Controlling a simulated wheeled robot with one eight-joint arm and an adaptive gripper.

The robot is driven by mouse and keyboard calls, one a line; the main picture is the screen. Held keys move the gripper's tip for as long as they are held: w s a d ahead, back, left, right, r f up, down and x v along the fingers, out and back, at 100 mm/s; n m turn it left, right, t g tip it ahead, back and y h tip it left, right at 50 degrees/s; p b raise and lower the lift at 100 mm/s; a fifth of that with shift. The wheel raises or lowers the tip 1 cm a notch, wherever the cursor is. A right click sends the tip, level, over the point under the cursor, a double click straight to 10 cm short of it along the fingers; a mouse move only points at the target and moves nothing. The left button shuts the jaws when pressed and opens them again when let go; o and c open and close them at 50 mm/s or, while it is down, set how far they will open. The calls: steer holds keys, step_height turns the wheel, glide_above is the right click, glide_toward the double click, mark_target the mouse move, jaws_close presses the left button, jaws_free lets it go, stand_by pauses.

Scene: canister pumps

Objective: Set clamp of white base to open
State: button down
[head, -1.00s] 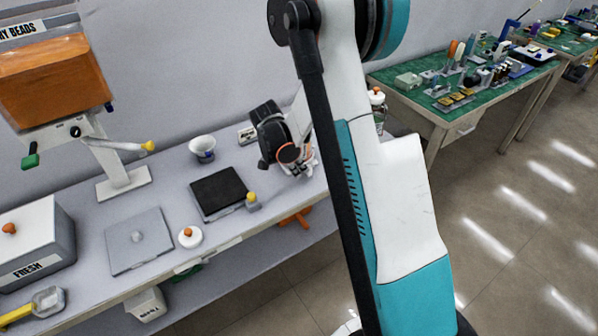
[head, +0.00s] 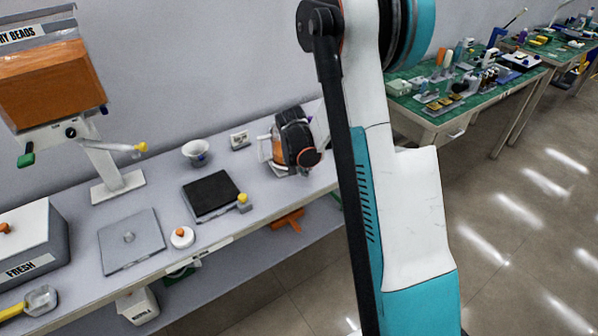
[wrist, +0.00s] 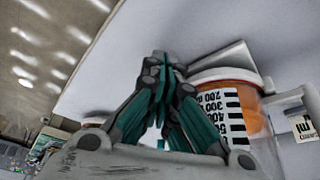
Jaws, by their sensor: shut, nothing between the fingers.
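My gripper (wrist: 164,66) is shut and empty; its teal-and-grey fingers meet at the tips in the wrist view. In the head view its dark wrist hangs over the right part of the bench, and its fingertips are hidden. A clear canister (wrist: 228,105) with orange contents and a measuring scale stands close beside the fingers. It shows partly in the head view (head: 277,152), behind the wrist. A white stand base (head: 118,188) carries an orange hopper (head: 50,85), with a yellow-tipped lever (head: 139,148) and a green handle. I cannot tell which part is the clamp or its setting.
On the grey bench (head: 155,215) are a white bowl (head: 196,152), a black-topped plate (head: 210,195) with a yellow knob, a grey plate (head: 128,240), a small labelled box (head: 240,139) and a FRESH box (head: 28,250). Green-topped tables stand behind right.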

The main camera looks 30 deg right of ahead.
steer(key=d+n, duration=0.2)
steer(key=d+n+t+y, duration=0.1)
steer(key=shift+w+d+n, duration=0.15)
steer(key=shift+w+n, duration=0.15)
steer(key=shift+w, duration=0.1)
steer(key=shift+w+d, duration=0.3)
steer(key=shift+d, duration=0.15)
